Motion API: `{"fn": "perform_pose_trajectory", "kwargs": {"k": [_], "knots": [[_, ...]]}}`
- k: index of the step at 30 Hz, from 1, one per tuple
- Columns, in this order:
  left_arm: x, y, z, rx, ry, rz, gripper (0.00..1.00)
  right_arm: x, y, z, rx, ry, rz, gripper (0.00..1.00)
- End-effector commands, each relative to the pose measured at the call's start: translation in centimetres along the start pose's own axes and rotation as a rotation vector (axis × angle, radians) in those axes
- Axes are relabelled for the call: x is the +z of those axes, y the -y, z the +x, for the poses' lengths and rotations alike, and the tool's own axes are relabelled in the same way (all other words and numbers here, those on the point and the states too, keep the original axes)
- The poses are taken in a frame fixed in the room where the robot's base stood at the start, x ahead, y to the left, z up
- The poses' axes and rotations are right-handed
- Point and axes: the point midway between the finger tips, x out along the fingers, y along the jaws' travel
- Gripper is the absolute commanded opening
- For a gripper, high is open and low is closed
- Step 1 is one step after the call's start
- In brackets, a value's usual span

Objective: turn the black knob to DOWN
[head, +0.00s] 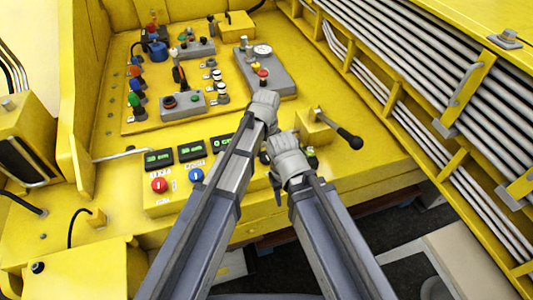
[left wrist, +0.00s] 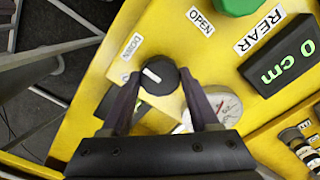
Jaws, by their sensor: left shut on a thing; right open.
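The black knob (left wrist: 165,85) shows in the left wrist view on a yellow panel, with a white pointer mark on its top. The mark slants toward the upper left. The DOWN label (left wrist: 131,46) lies just up and left of the knob. My left gripper (left wrist: 158,77) is shut on the knob, one dark finger on each side. In the head view my left gripper (head: 264,106) is the higher one, and the knob is hidden there by my arms. My right gripper (head: 289,160) is open, lower and to the right, close beside the left one.
A green knob (left wrist: 236,5), an OPEN label (left wrist: 200,21) and a REAR display reading 0 cm (left wrist: 285,60) are near. In the head view, a red button (head: 159,185) and blue button (head: 196,175) sit left. A black-handled lever (head: 350,138) sticks out right of my right gripper.

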Motion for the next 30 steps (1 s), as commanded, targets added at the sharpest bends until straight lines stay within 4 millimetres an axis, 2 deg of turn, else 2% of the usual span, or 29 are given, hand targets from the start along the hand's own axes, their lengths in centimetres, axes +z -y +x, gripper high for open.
{"fn": "perform_pose_trajectory", "kwargs": {"k": [1,9,20,26,30], "knots": [[0.0,0.0,0.0,0.0,0.0,0.002,0.64,0.0,0.0,0.0,0.0,0.0,0.0,0.5],[0.0,0.0,0.0,0.0,0.0,0.001,0.91,0.0,0.0,0.0,0.0,0.0,0.0,0.5],[0.0,0.0,-0.4,0.0,0.0,0.0,0.91,0.0,0.0,-0.4,0.0,0.0,0.0,0.5],[0.0,0.0,-2.1,0.0,0.0,0.0,0.91,0.1,-0.2,-2.0,0.0,0.0,0.001,0.5],[0.0,0.0,-3.9,0.0,0.0,0.0,0.91,0.2,-0.4,-3.8,0.0,0.0,0.002,0.5]]}}
